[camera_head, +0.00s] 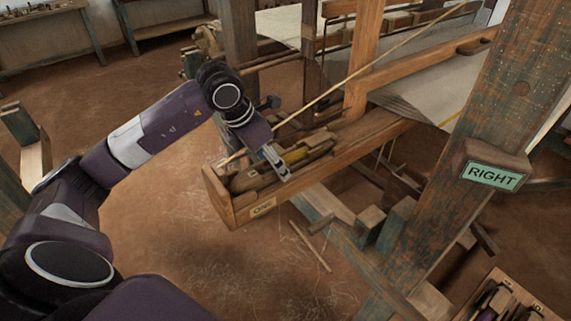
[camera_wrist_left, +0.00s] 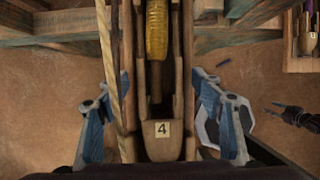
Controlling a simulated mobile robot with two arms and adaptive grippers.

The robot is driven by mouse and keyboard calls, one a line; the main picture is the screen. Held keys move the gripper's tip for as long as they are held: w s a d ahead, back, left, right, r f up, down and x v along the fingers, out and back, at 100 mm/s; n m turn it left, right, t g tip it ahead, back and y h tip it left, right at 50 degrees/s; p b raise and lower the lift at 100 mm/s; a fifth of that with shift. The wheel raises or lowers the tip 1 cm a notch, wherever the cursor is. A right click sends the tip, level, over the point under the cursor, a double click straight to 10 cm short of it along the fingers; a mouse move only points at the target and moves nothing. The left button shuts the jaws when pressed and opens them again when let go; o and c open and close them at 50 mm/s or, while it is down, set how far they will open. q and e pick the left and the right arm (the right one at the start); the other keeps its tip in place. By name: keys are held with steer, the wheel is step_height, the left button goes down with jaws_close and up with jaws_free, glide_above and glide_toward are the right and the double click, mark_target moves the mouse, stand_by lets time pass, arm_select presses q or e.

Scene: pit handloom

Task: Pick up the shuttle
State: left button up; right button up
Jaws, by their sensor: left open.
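The shuttle (camera_head: 247,180) is a brown wooden piece with a yellow bobbin (camera_head: 296,155). It lies in the wooden box at the loom beam's near end. My left gripper (camera_head: 277,162) is over the box and partly covers the shuttle. In the left wrist view my left gripper (camera_wrist_left: 160,125) is open, one blue finger on each side of the box and shuttle.
The shuttle box (camera_head: 228,207) has raised walls close around the shuttle. A cord (camera_head: 350,79) runs along it, left of the shuttle in the wrist view. A loom post with a "RIGHT" sign (camera_head: 495,177) and a crate (camera_head: 480,303) stand at right. Floor at left is open.

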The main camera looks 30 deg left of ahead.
arm_select(q)
steer(key=c, duration=1.5)
steer(key=shift+o, duration=0.2)
steer(key=shift+r, duration=0.15)
steer(key=shift+w+r+p, duration=0.1)
steer(key=shift+r+p, duration=0.2)
steer(key=shift+p, duration=0.2)
step_height(320, 180, up, 20)
steer(key=b, duration=0.1)
steer(key=shift+f+b, duration=0.15)
steer(key=shift+b, duration=0.25)
